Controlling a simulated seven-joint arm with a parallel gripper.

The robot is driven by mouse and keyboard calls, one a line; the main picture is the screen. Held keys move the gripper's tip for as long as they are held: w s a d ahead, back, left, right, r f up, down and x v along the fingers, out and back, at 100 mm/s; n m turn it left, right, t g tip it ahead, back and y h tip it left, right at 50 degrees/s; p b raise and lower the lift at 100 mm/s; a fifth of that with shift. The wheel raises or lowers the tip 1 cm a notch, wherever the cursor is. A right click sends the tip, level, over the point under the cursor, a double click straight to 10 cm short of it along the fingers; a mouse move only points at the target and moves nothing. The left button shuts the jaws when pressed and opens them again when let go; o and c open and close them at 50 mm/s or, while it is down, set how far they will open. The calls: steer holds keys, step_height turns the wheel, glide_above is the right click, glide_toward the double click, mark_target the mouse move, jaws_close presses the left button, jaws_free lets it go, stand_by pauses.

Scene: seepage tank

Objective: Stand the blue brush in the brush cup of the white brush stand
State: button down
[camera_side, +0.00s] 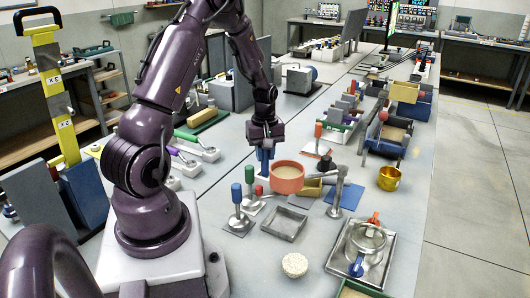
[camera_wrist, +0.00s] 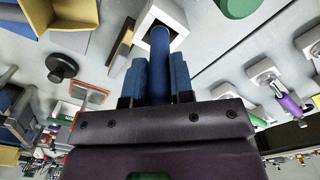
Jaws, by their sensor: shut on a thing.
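My gripper (camera_side: 265,146) hangs over the table behind the orange-red bowl in the side view. In the wrist view my gripper (camera_wrist: 158,72) has its two blue fingers closed on the blue brush (camera_wrist: 159,48), a plain blue rod from this angle. The brush's far end overlaps the square opening of a white, thick-walled holder (camera_wrist: 146,20), which looks like the brush cup of the white stand. I cannot tell how deep the end is inside. In the side view, the brush cannot be told from the blue fingers, and the stand is not clearly visible.
The orange-red bowl (camera_side: 287,180) is close to my gripper. Green-topped (camera_side: 249,172) and blue-topped (camera_side: 236,192) upright handles stand left of it. A grey tray (camera_side: 284,224) lies in front. A gold cup (camera_side: 389,179) stands right. Some bare table lies at front left.

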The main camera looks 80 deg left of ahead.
steer(key=shift+f, duration=0.15)
steer(key=c, duration=1)
jaws_free()
steer(key=r, duration=1.2)
steer(key=shift+w+a+r, duration=0.2)
steer(key=shift+a, duration=0.1)
steer(key=d+r+m+t, duration=0.2)
steer(key=d+r+m, duration=0.3)
steer(key=d, duration=0.3)
steer(key=d+r+m+t, duration=0.1)
steer(key=d+r+m, duration=0.35)
steer(key=d, duration=0.45)
steer(key=s+d+r+m+t, duration=0.2)
steer(key=s+d+m, duration=0.6)
steer(key=d, duration=0.2)
steer(key=shift+d+r+t, duration=0.3)
steer(key=shift+d, duration=0.1)
